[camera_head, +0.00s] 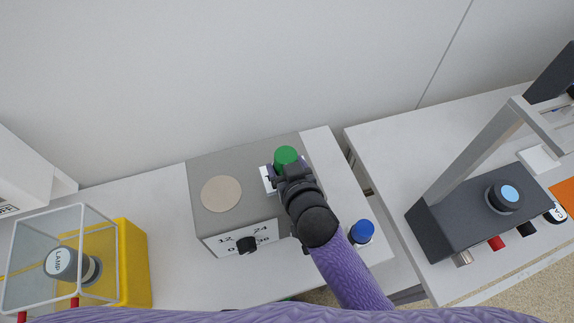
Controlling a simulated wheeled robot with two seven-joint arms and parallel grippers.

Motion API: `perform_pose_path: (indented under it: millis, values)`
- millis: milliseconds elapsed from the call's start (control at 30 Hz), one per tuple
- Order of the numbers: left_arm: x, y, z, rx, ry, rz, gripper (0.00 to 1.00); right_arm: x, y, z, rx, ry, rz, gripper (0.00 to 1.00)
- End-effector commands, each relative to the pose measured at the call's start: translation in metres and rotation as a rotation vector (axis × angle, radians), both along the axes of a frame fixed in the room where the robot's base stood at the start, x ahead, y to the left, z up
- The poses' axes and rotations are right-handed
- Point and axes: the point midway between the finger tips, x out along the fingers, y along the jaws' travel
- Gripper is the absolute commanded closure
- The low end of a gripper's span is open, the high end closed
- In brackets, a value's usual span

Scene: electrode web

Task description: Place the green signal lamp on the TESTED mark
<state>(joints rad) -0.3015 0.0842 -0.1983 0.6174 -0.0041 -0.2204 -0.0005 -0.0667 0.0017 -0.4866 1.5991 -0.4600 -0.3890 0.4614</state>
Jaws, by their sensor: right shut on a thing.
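The green signal lamp (286,156) shows as a green round top at the far end of my right gripper (288,172). My right gripper is shut on it, above the right part of the grey box top. A white label (267,180) lies under the gripper there, mostly hidden; its wording cannot be read, so I cannot tell if it is the TESTED mark. Whether the lamp touches the surface is hidden by the gripper. My left gripper is not in view.
The grey box (200,168) has a round beige disc (221,194) on top and a black knob (246,245) in front. A blue-capped item (361,232) stands right of my arm. A clear case on a yellow box (132,262) is left; a dark device (455,228) is right.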

Motion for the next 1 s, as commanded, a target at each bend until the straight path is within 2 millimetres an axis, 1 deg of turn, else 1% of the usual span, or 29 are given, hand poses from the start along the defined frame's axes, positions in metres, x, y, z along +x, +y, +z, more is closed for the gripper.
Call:
perform_pose_path:
  millis: [67,100,167,200,400,467,533,667,800,900,1000]
  values:
    - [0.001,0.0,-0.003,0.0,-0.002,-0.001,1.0,0.0,0.0,-0.003,0.001,0.0,0.0,1.0]
    - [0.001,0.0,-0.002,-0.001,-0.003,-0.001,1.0,0.0,0.0,-0.003,0.0,0.001,-0.001,0.18]
    - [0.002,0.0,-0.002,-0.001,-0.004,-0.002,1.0,0.0,0.0,-0.002,0.001,0.0,-0.001,0.05]
    - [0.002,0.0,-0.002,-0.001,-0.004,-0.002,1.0,0.0,0.0,-0.002,0.0,0.0,-0.001,0.0]
    - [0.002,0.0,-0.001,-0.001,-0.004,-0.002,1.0,0.0,0.0,-0.002,0.0,0.0,-0.001,0.0]
    - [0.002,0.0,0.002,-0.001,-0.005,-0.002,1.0,0.0,0.0,0.002,0.0,0.0,0.0,0.0]
    - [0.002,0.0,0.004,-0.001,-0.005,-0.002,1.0,-0.007,-0.002,0.005,0.001,0.001,0.0,0.0]
    - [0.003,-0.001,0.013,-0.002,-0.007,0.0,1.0,-0.033,-0.011,0.017,0.001,0.002,-0.001,0.0]
    - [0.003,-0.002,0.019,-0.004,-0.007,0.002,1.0,-0.067,-0.022,0.031,0.001,0.004,-0.001,0.0]
    - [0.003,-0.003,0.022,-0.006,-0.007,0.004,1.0,-0.087,-0.028,0.039,0.0,0.003,0.0,0.0]
    - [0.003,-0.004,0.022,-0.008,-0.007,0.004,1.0,-0.1,-0.033,0.044,0.0,0.002,-0.001,0.0]
